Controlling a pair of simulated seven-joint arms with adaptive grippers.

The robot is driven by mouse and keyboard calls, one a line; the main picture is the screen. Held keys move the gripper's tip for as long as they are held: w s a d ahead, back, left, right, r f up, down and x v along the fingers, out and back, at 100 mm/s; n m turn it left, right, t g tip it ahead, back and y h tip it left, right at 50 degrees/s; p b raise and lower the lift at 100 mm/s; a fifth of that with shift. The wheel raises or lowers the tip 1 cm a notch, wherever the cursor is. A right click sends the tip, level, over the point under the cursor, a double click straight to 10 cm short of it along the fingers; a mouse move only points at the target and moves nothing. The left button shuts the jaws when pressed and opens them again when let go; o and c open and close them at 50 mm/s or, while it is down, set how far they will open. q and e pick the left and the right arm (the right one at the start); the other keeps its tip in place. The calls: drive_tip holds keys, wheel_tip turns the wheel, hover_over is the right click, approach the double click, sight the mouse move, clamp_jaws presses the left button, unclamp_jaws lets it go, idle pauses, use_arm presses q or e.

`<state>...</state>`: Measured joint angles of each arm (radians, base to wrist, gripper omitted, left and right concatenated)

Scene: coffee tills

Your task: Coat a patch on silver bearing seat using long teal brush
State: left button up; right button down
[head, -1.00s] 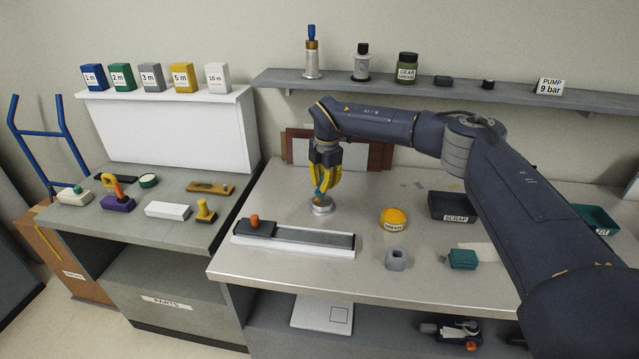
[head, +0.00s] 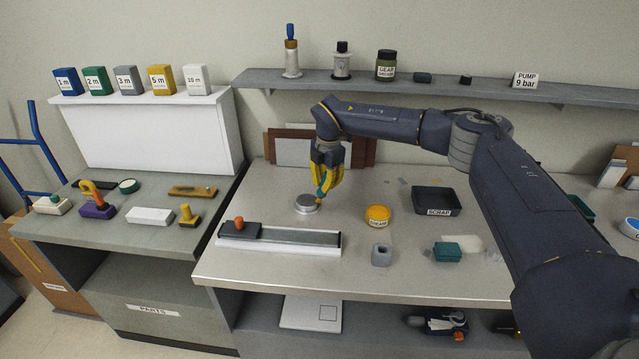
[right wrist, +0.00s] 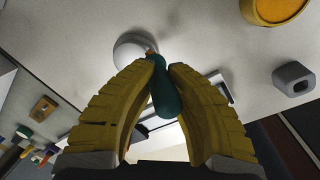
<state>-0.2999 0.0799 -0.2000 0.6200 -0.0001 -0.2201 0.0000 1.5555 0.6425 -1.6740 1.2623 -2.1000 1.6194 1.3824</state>
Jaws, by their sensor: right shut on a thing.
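The silver bearing seat (head: 306,204) is a low round metal disc on the workbench, behind the grey rail. My right gripper (head: 325,190) is above and just right of it, pointing down, with its yellow fingers shut on the teal brush (head: 321,194). In the right wrist view the teal brush (right wrist: 164,92) is held between the fingertips (right wrist: 162,70), its tan tip towards the bearing seat (right wrist: 134,50). I cannot tell whether the tip touches the seat. My left gripper is not in view.
A yellow grease tub (head: 377,214) stands right of the seat, with a black scrap tray (head: 437,200) beyond it. A grey rail with an orange knob (head: 280,235) lies in front. A grey block (head: 381,255) and a teal block (head: 447,252) are near the front edge.

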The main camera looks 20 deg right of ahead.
drive_tip(key=shift+w+d+f, duration=0.1)
drive_tip(key=shift+w, duration=0.35)
drive_tip(key=shift+w+a, duration=0.45)
drive_tip(key=shift+a, duration=0.55)
drive_tip(key=shift+w+a, duration=0.5)
drive_tip(key=shift+a, duration=0.45)
drive_tip(key=shift+w+a, duration=0.45)
drive_tip(key=shift+a, duration=0.55)
drive_tip(key=shift+w+d, duration=0.15)
drive_tip(key=shift+w, duration=0.3)
drive_tip(key=shift+s+d, duration=0.5)
drive_tip(key=shift+d, duration=0.5)
drive_tip(key=shift+s+d, duration=0.55)
drive_tip(key=shift+d, duration=0.5)
drive_tip(key=shift+s+d, duration=0.5)
drive_tip(key=shift+d, duration=0.5)
drive_tip(key=shift+r, duration=3.05)
drive_tip(key=shift+r, duration=0.15)
drive_tip(key=shift+r, duration=1.35)
